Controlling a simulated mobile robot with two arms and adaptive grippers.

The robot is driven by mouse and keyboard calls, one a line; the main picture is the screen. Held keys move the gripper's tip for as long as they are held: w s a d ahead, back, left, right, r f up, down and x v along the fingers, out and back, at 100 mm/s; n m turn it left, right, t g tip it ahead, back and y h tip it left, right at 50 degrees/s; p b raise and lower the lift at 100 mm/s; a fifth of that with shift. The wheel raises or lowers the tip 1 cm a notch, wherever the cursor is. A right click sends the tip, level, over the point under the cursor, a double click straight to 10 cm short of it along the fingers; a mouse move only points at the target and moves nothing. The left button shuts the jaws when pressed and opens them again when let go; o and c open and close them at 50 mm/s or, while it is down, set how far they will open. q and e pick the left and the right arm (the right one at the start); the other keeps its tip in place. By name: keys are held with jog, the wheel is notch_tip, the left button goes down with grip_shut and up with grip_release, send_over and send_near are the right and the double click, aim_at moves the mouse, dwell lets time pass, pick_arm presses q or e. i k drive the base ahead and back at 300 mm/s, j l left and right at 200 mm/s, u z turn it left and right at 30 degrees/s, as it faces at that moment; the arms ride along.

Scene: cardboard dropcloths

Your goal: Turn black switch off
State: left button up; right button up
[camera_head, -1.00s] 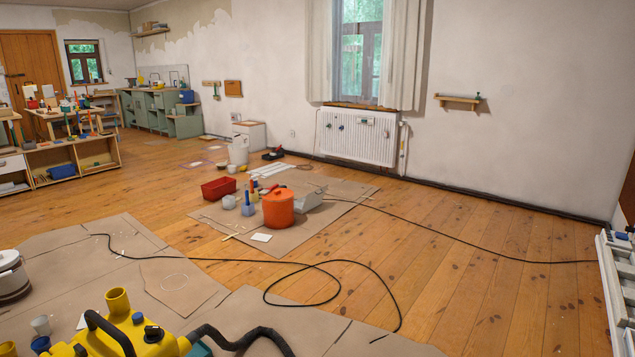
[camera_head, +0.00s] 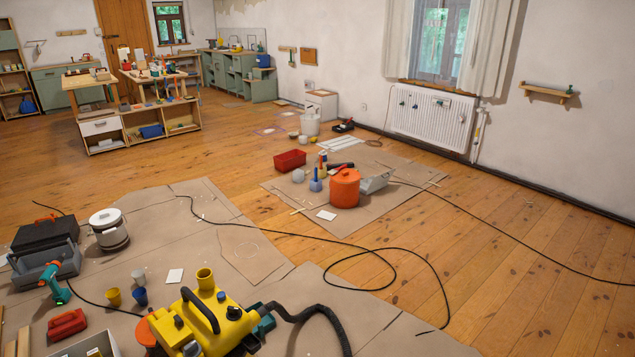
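A yellow machine (camera_head: 206,328) with a black carry handle and a black hose stands on the cardboard at the bottom centre. Neither of my grippers is in view.
Cardboard dropcloths (camera_head: 243,257) cover the near floor. A black cable (camera_head: 330,242) loops across it. A grey toolbox (camera_head: 45,265), a teal drill (camera_head: 54,283), a white bucket (camera_head: 109,231) and cups lie left. An orange pot (camera_head: 344,188) stands farther off.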

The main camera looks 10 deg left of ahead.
aim_at(233, 312)
jog(key=u, duration=1.25)
